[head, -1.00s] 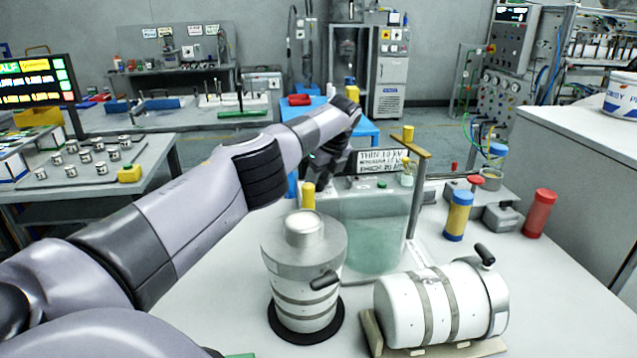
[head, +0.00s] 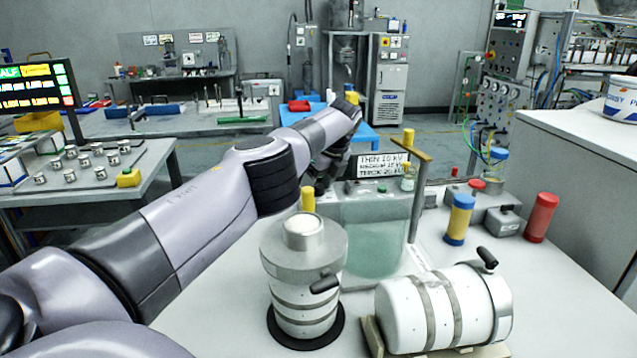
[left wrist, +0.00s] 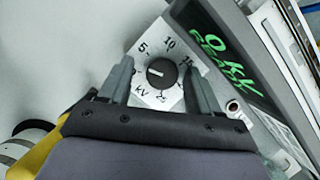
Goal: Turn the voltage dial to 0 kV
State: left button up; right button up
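The voltage dial (left wrist: 163,73) is a round black knob on a white scale plate marked 5, 10, 15 and kV, in the left wrist view. Its white pointer mark points left, toward the low end of the scale, where a figure is partly covered by a finger. A dark display (left wrist: 222,62) beside it shows green text that reads like "0 kV". My left gripper (left wrist: 161,88) is open, with one grey finger on each side of the dial and gaps to the knob. In the head view, my left gripper (head: 322,172) is mostly hidden behind its arm. My right gripper is not in view.
On the white table (head: 235,325) stand an upright white canister (head: 304,280), a lying canister (head: 420,312), a glass tank (head: 375,240), a blue-yellow cylinder (head: 459,219) and a red cylinder (head: 541,217). A sign (head: 382,165) stands behind the tank.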

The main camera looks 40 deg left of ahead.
pick_arm(q)
jog(key=shift+r+b, duration=0.1)
jog(key=shift+b, duration=0.35)
jog(key=b+v, duration=0.1)
jog(key=b, duration=0.2)
jog(key=shift+d+r+b, duration=0.2)
jog(key=shift+r+b, duration=0.1)
jog(key=shift+b, duration=0.1)
jog(key=v, duration=0.5)
jog(key=shift+r, duration=0.15)
